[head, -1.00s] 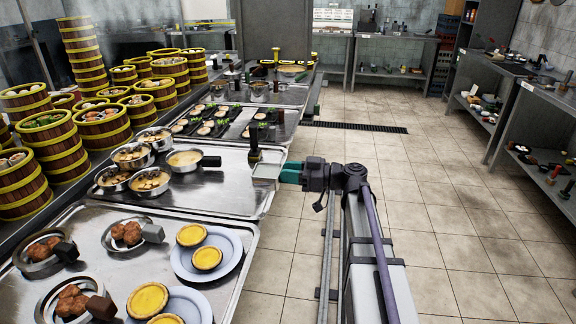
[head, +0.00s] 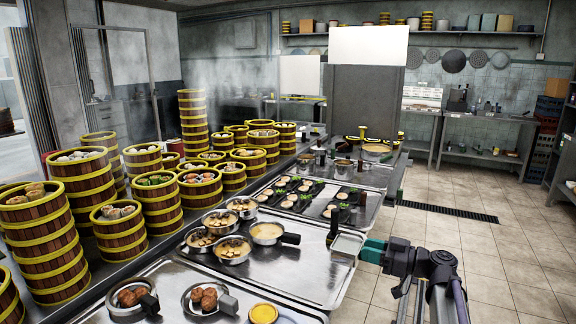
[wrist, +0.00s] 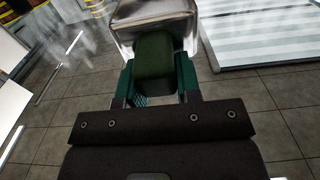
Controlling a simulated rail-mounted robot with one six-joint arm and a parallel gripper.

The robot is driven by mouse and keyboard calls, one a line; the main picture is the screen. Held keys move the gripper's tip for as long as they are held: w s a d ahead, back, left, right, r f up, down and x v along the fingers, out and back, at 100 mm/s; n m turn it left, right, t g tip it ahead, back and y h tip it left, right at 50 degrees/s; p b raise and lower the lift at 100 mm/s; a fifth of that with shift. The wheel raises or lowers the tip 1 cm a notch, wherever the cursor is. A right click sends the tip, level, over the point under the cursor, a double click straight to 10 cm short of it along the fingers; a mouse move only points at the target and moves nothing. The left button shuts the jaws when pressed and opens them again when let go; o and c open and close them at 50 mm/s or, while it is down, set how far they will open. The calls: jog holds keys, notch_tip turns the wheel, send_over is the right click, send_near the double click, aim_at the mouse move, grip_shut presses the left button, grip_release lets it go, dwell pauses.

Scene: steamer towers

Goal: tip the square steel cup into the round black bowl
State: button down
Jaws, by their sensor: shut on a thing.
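My gripper (head: 372,250), with teal fingers, is shut on the dark green handle (wrist: 155,55) of the square steel cup (head: 347,243). The cup is held by the right edge of the steel counter, beside the trays. In the wrist view the cup (wrist: 155,18) shows at the top, beyond the fingers, and its far part is cut off. I cannot tell what is inside the cup. I cannot pick out the round black bowl in either current view.
Small round steel pans (head: 267,232) stand on a steel tray left of the cup. A dark upright object (head: 332,232) stands close beside it. Bamboo steamer towers (head: 193,122) fill the left side. The tiled floor (head: 500,255) at the right is clear.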

notch_tip(320, 180, up, 12)
jog(key=p, duration=1)
notch_tip(320, 180, down, 18)
jog(key=b, duration=1.8)
jog(key=shift+r, duration=0.15)
jog(key=shift+r, duration=0.1)
